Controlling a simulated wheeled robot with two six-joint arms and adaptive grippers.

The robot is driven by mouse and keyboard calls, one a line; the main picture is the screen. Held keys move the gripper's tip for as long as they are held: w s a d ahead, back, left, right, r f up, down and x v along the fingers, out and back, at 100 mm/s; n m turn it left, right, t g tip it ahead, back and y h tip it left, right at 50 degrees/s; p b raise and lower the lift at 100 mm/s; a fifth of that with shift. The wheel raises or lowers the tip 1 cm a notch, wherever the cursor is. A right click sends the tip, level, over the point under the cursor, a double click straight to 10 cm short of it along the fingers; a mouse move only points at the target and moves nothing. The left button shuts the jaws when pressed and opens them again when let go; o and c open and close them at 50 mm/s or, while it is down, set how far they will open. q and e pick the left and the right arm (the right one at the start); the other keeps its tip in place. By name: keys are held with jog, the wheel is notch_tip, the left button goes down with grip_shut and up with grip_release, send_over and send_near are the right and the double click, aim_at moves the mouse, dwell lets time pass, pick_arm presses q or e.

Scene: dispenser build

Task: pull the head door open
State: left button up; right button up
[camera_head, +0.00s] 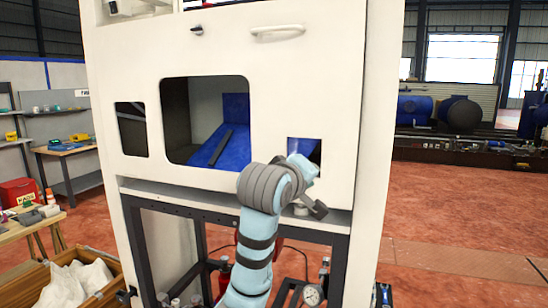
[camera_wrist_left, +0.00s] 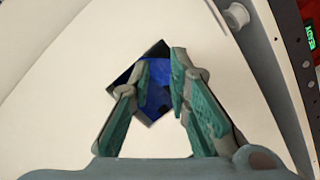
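The cream front panel (camera_head: 220,55) of the machine faces me and looks closed. A pale bar handle (camera_head: 277,30) sits at its upper right and a small dark latch (camera_head: 197,29) left of that. I cannot tell the head door's outline from the panel. One arm of mine reaches up in front of the small right opening (camera_head: 309,146); its fingers are not clear in the head view. In the left wrist view my left gripper (camera_wrist_left: 160,62) is open and empty, its green fingers apart in front of a blue-lined opening (camera_wrist_left: 158,103). The right gripper is not seen.
A large window (camera_head: 177,115) with a blue ramp and a smaller left window (camera_head: 131,130) cut the panel. A dark frame stands below. A wooden crate (camera_head: 108,292) with white bags is lower left. The red floor (camera_head: 460,215) at right is clear.

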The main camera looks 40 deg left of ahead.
pick_arm(q)
jog(key=s+a+r+n+t+y, duration=0.1)
jog(key=s+r+n, duration=0.1)
jog(key=r, duration=0.4)
jog(key=s+a+r+n+t, duration=0.1)
jog(key=s+r, duration=0.1)
jog(key=r, duration=0.5)
jog(key=n+t+y, duration=0.2)
jog(key=n, duration=0.4)
send_near(273, 29)
jog(key=shift+m, duration=0.3)
jog(key=p+x, duration=0.6)
jog(key=x, duration=0.4)
jog(key=shift+w+a+r, duration=0.1)
jog(key=shift+a+r, duration=0.05)
jog(key=shift+w, duration=0.1)
grip_shut()
